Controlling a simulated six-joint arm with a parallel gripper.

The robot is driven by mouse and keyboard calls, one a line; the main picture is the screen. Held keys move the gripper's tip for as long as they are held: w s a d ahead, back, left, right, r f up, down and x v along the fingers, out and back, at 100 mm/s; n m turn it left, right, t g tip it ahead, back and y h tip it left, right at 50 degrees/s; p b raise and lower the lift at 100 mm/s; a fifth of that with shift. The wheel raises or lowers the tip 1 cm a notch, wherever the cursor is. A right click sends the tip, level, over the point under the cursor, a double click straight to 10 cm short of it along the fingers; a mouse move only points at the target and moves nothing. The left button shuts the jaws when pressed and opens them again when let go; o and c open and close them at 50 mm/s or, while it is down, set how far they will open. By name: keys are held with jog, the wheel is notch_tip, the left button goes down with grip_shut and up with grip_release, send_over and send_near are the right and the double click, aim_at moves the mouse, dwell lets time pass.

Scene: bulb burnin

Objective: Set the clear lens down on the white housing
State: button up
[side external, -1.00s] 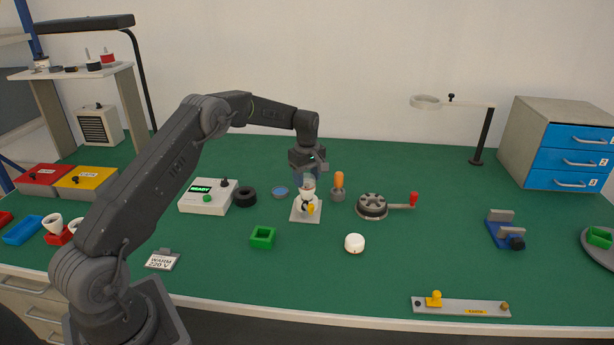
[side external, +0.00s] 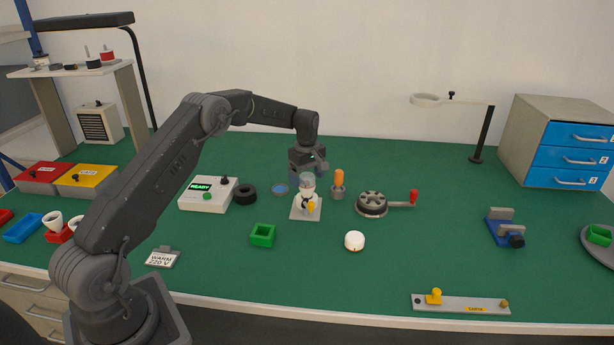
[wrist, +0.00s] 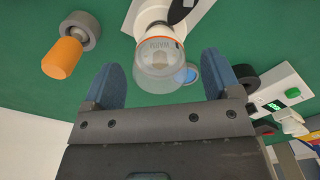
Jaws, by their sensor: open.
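The white housing (side external: 307,194) stands upright on a pale square base plate in the middle of the bench. It also shows at the top of the wrist view (wrist: 155,18). The clear lens (side external: 307,180) sits on top of the housing as a see-through dome. In the wrist view the lens (wrist: 160,75) meets the housing at an orange ring, and a pale part shows inside it. My gripper (wrist: 168,85) is open, with a blue finger on each side of the lens and a visible gap on both sides.
An orange-handled tool in a grey holder (side external: 338,186) stands close right of the housing. A blue-centred disc (side external: 280,189), black ring (side external: 245,194) and READY box (side external: 208,195) are to the left. A crank wheel (side external: 372,204) is further right.

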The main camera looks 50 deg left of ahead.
aim_at(307, 175)
notch_tip(307, 175, up, 14)
dwell(0.6)
